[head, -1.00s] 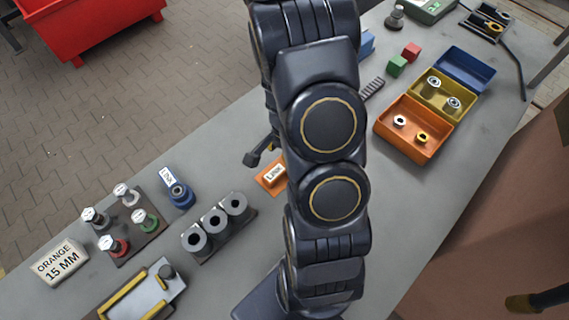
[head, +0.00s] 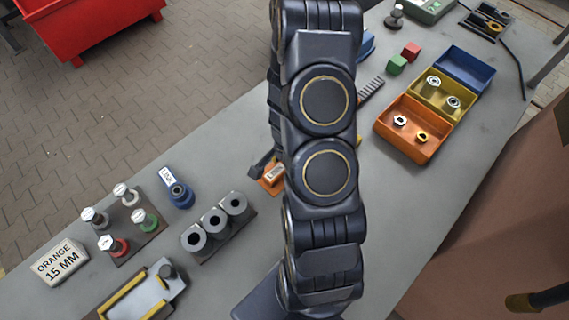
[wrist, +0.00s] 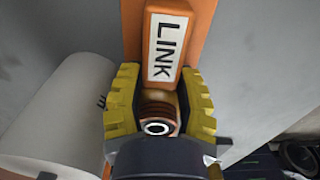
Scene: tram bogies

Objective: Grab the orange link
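The orange link (head: 270,184) lies on the grey workbench, partly hidden by my arm in the head view. In the wrist view the orange link (wrist: 204,20) runs up from my gripper, with a white LINK label on its raised part. My gripper (wrist: 160,105) has its yellow ribbed fingers on either side of the link's raised end, above a round piece with a pale ring. The gaps between fingers and link are too small to tell whether they touch. The head view mostly hides my gripper behind the arm.
A pale cylinder (wrist: 55,115) lies close to the left finger. A block with grey bushings (head: 218,225), a blue link (head: 180,196) and a bolt plate (head: 150,240) stand left. An ORANGE 15 MM sign (head: 60,262) is far left. An orange bin (head: 390,135) is right.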

